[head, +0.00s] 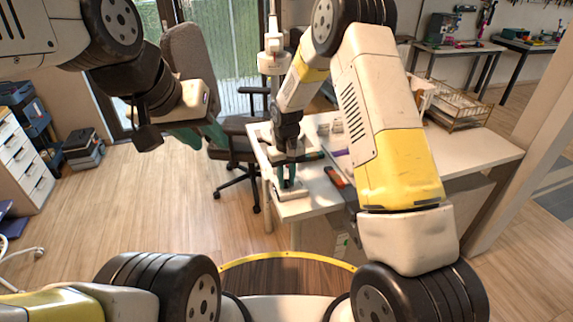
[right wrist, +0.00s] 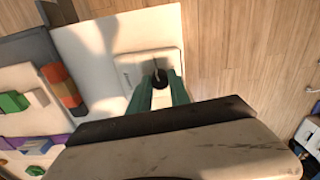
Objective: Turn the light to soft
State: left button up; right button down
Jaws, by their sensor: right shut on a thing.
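In the right wrist view a small dark round knob (right wrist: 159,74) with a pale pointer mark stands on a white square plate (right wrist: 135,68) on the white table. My right gripper (right wrist: 160,88) has its green fingers on either side of the knob and is shut on it. In the head view my right gripper (head: 288,178) points down at the table's near left corner, and the fingers largely hide the knob. My left gripper (head: 200,135) hangs in the air left of the table, its green fingers apart and empty. I cannot tell the light's setting.
The white table (head: 460,150) carries an orange and dark block (head: 334,177) and a wire tray (head: 462,110). An office chair (head: 228,150) stands behind its left side. A drawer cabinet (head: 22,165) is at far left. The wooden floor between is clear.

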aim_at(286, 182)
jog(key=shift+m, duration=0.5)
jog(key=c, duration=1.2)
grip_release()
jog(key=shift+r, duration=3.95)
